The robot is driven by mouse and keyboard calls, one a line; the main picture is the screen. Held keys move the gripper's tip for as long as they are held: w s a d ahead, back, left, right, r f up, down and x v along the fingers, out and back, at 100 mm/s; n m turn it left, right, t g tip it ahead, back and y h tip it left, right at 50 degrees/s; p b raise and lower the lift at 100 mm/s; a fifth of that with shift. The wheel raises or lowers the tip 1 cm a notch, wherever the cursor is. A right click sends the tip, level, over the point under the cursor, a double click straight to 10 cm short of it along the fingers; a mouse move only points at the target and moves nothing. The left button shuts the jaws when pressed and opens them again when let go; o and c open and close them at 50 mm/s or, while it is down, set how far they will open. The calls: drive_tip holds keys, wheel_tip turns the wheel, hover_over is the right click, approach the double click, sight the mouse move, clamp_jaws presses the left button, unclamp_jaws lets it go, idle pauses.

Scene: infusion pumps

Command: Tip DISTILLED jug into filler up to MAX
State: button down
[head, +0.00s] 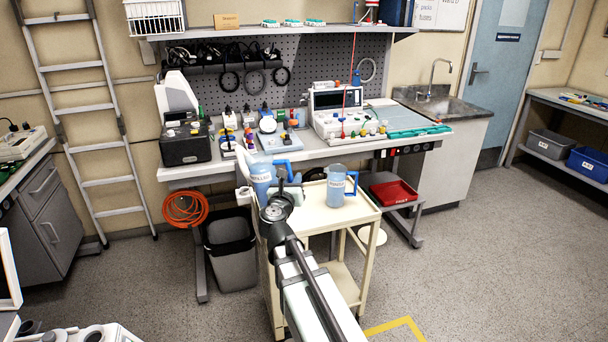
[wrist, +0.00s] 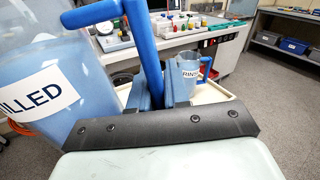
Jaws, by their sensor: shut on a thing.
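A large clear jug with blue liquid and a blue handle (head: 262,180) is at the left end of the cream trolley. In the wrist view the same jug (wrist: 35,95) fills the left side, and its label shows only "ILLED". My gripper (wrist: 150,92) is shut on its blue handle; in the head view my gripper (head: 285,188) is just right of the jug. Whether the jug is clear of the trolley top cannot be told. A second jug with a blue handle (head: 337,188), its label starting "RINS" in the wrist view (wrist: 187,78), stands upright on the trolley. I cannot pick out the filler or its MAX mark for certain.
The cream trolley (head: 322,222) stands before a workbench (head: 215,170) crowded with instruments, including a monitor unit (head: 340,110). The floor at right is open.

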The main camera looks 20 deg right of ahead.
drive_tip(key=a+f+n+t+y, duration=0.1)
drive_tip(key=a+f+n+y, duration=0.3)
drive_tip(key=a, duration=0.9)
drive_tip(key=a+f+n+t+y, duration=0.25)
drive_tip(key=a+f+y, duration=0.2)
drive_tip(key=a, duration=0.95)
drive_tip(key=s+a+f+n+g+y, duration=0.1)
drive_tip(key=s+a+f+n+y, duration=0.2)
drive_tip(key=a, duration=0.7)
drive_tip(key=s+a+f+n+g+y, duration=0.1)
drive_tip(key=s+a+f+n+y, duration=0.2)
drive_tip(key=s+a+f, duration=0.3)
drive_tip(key=a+f+y, duration=0.1)
drive_tip(key=a+f, duration=0.1)
drive_tip(key=a, duration=0.2)
drive_tip(key=shift+s+a+f+n, duration=0.25)
drive_tip(key=shift+s+a+n, duration=0.05)
drive_tip(key=shift+a+n, duration=0.1)
drive_tip(key=shift+d+f+n+y, duration=0.1)
drive_tip(key=shift+f+n+y, duration=0.15)
drive_tip(key=shift+f+n, duration=0.15)
drive_tip(key=shift+r+n, duration=0.2)
drive_tip(key=shift+n, duration=0.85)
drive_tip(key=shift+r+n, duration=0.1)
drive_tip(key=shift+n, duration=0.2)
drive_tip(key=shift+r+n, duration=0.4)
drive_tip(key=shift+n, duration=0.2)
